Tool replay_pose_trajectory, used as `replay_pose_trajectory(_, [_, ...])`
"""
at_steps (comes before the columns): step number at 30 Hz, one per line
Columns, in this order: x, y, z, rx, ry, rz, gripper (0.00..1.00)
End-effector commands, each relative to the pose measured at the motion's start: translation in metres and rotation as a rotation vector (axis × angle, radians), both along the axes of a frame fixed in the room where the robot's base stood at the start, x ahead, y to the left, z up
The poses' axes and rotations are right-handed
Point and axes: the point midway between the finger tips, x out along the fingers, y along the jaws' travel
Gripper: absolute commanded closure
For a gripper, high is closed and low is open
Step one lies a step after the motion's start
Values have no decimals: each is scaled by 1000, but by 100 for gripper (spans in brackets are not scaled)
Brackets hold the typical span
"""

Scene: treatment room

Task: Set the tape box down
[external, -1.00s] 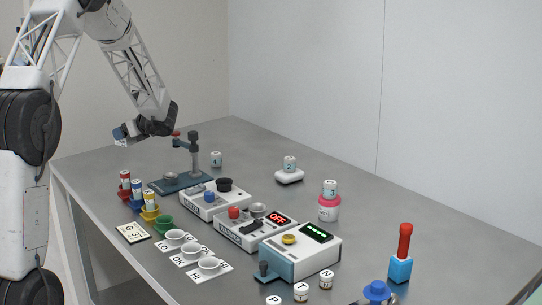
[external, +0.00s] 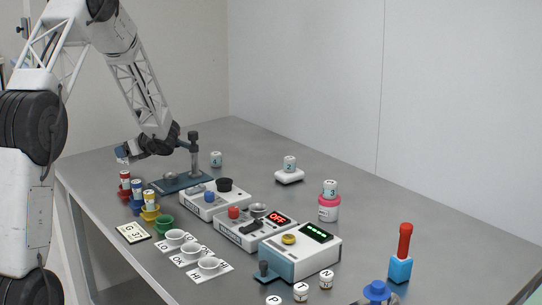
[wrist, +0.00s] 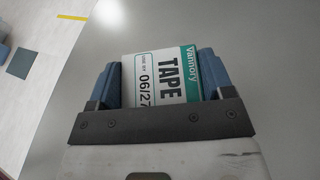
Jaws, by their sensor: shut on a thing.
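The tape box (wrist: 163,80) is white with a teal band and the printed words "TAPE" and "Vannory". My gripper (wrist: 160,85) is shut on it, with a blue finger on each side in the wrist view. In the external view my gripper (external: 124,153) is at the far left of the table, left of the blue-based stand, with the tape box small between its fingers. The grey tabletop lies beyond the box in the wrist view. I cannot tell whether the box touches the table.
The stand with a post (external: 194,155) is just right of my gripper. Red, blue and yellow holders with small bottles (external: 137,190) stand in front of it. The table's left edge (wrist: 75,65) is close by. The back of the grey table (external: 250,150) is clear.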

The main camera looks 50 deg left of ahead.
Motion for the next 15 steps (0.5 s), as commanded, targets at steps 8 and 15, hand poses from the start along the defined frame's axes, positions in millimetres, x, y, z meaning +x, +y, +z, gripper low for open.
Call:
replay_pose_trajectory(8, [0, 0, -26, -1, 3, -1, 52])
replay_pose_trajectory(15, [0, 0, -37, 0, 0, 0, 52])
